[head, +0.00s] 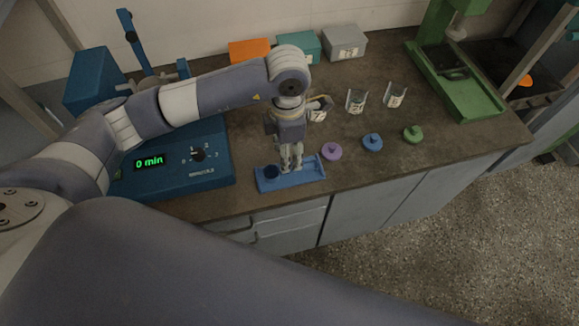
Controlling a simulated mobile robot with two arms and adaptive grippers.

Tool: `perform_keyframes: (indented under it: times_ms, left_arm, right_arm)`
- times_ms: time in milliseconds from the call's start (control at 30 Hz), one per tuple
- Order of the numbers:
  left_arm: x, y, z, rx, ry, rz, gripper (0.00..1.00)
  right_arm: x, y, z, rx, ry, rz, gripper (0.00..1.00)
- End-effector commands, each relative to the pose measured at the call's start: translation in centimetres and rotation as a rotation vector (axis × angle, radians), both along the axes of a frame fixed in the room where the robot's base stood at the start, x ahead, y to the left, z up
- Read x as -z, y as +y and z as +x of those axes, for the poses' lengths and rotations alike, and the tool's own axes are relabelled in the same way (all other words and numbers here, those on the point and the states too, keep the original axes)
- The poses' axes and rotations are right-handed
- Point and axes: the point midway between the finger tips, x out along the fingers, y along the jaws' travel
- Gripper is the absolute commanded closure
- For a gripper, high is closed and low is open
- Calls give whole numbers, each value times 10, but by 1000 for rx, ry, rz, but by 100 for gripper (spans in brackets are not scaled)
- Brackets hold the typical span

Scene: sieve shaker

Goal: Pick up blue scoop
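The dark blue round cup of the blue scoop (271,171) shows at the left end of a shallow blue tray (306,181) near the front edge of the bench. Any handle is hidden behind the gripper or too small to make out. My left gripper (291,168) points down over the middle of the tray, just right of the cup. Its fingertips are close together, low at the tray. I cannot tell whether they hold anything between them. My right gripper is out of view.
A blue shaker base (210,178) with a "0 min" display stands left of the tray. Purple (331,151), blue (372,142) and green (413,133) knobbed discs lie to the right. Labelled beakers (356,101) stand behind them. A green stand (468,92) is at right.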

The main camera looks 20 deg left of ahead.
Motion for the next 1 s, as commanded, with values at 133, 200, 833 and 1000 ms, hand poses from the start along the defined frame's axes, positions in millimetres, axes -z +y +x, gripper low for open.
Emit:
perform_keyframes:
  times_ms: [133, 200, 833, 1000]
  left_arm:
    - [17, -1, 0, -1, 1, -3, 57]
    - [21, -1, 0, 0, 1, -3, 57]
    - [74, -2, 4, 2, -1, -5, 57]
    - [74, -2, 4, 2, -1, -5, 84]
  right_arm:
    - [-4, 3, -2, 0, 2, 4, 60]
    - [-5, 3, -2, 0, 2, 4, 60]
    - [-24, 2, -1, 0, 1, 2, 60]
    - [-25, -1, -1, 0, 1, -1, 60]
